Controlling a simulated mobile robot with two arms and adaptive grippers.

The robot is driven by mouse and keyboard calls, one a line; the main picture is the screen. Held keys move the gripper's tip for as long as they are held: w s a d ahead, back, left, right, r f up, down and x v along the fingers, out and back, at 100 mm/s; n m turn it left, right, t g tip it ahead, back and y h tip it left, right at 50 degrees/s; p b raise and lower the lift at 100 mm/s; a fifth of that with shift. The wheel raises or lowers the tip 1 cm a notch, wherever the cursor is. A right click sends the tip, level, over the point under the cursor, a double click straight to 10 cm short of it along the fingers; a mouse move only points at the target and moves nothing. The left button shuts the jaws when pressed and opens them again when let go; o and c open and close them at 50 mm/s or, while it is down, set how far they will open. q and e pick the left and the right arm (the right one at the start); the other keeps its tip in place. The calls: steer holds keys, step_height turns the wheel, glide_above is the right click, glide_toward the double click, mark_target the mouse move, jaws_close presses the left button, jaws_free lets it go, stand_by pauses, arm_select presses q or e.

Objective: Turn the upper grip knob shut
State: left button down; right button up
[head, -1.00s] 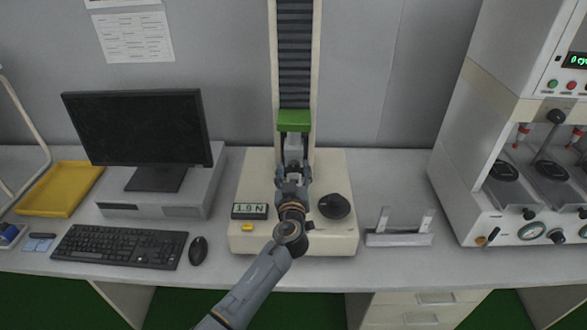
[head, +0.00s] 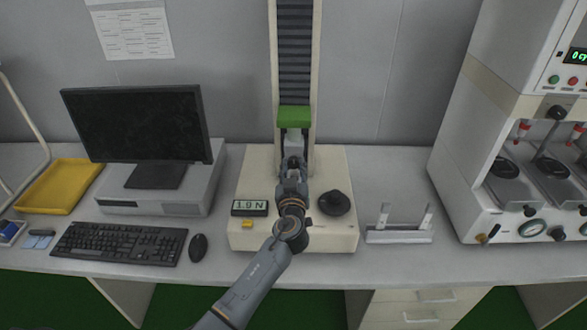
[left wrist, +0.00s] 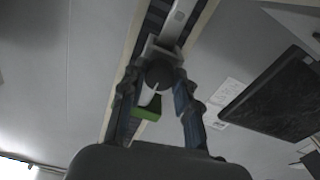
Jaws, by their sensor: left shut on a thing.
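The tester (head: 255,170) stands on the bench with a tall column and a green block (head: 294,117) on it. In the left wrist view, the upper grip knob (left wrist: 158,76) is dark and round, with a pale pointer mark, in front of a grey grip body (left wrist: 160,47). My left gripper (left wrist: 160,82) has one finger on each side of the knob and is shut on it. In the head view, my left gripper (head: 293,162) is in front of the column, just below the green block, and hides the knob. My right gripper is not in view.
On the tester's base are a display (head: 250,208) reading 1.9 N, a yellow button (head: 247,224) and a black dial (head: 334,203). A metal fixture (head: 398,236) is to the right. A monitor (head: 135,122), keyboard (head: 120,243) and mouse (head: 198,247) are to the left.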

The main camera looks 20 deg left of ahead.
arm_select(q)
steer(key=shift+f+m+b, duration=0.2)
steer(key=shift+m+b, duration=0.5)
steer(key=shift+m, duration=0.4)
steer(key=m+b, duration=0.1)
steer(key=m, duration=0.1)
steer(key=shift+m, duration=0.4)
steer(key=m, duration=0.2)
steer(key=shift+r+m, duration=0.1)
steer(key=shift+m, duration=0.2)
steer(key=m, duration=0.2)
steer(key=shift+m+b, duration=0.3)
steer(key=shift+m, duration=0.1)
steer(key=m, duration=0.2)
steer(key=shift+r+m, duration=0.1)
steer(key=shift+m, duration=0.3)
steer(key=m+p, duration=0.1)
steer(key=m, duration=0.2)
steer(key=shift+m, duration=0.3)
steer(key=m+p, duration=0.1)
steer(key=m, duration=0.2)
steer(key=shift+m+p, duration=0.6)
steer(key=shift+m, duration=1)
